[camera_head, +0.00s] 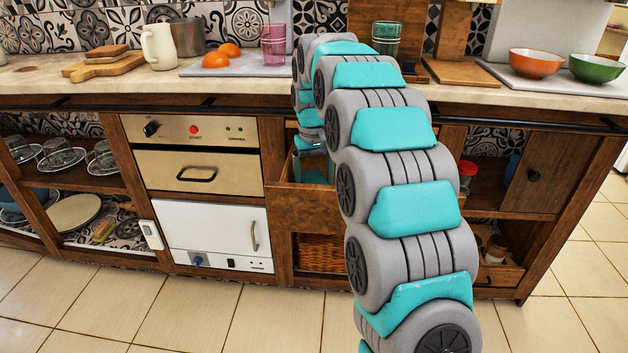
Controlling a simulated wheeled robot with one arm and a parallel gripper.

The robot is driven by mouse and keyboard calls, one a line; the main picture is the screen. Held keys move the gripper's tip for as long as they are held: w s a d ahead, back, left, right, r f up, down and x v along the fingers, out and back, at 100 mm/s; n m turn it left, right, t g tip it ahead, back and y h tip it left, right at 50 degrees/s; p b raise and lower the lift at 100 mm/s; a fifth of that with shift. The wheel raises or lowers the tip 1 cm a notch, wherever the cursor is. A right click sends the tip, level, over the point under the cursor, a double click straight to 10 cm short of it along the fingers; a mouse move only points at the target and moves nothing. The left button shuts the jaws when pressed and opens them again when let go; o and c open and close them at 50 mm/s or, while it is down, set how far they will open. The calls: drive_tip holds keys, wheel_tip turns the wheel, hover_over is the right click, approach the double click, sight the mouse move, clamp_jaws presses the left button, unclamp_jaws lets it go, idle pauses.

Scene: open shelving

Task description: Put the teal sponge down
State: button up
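My arm rises from the lower right, bends over near the counter's front edge and comes down over a pulled-out wooden drawer (300,208) below the counter. My gripper (312,160) is at the end of the arm, low at the drawer opening. It is small and mostly hidden by the drawer front and my arm, so its fingers cannot be made out. I cannot make out the teal sponge apart from the teal parts of my arm. Whether anything is held is not visible.
The counter (455,93) holds oranges (216,60), a pink glass (273,45), a cream pitcher (159,46), an orange bowl (535,63) and a green bowl (597,68). A wicker basket (319,253) sits below the drawer. The tiled floor (245,325) is clear in front.

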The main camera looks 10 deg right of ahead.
sight(314, 180)
drive_tip(key=shift+o, duration=1)
wheel_tip(314, 180, up, 9)
drive_tip(key=shift+w+f, duration=0.1)
drive_tip(key=shift+w, duration=0.05)
wheel_tip(314, 180, up, 4)
drive_tip(key=shift+f+p, duration=0.25)
drive_tip(key=shift+p, duration=0.65)
drive_tip(key=shift+s, duration=0.2)
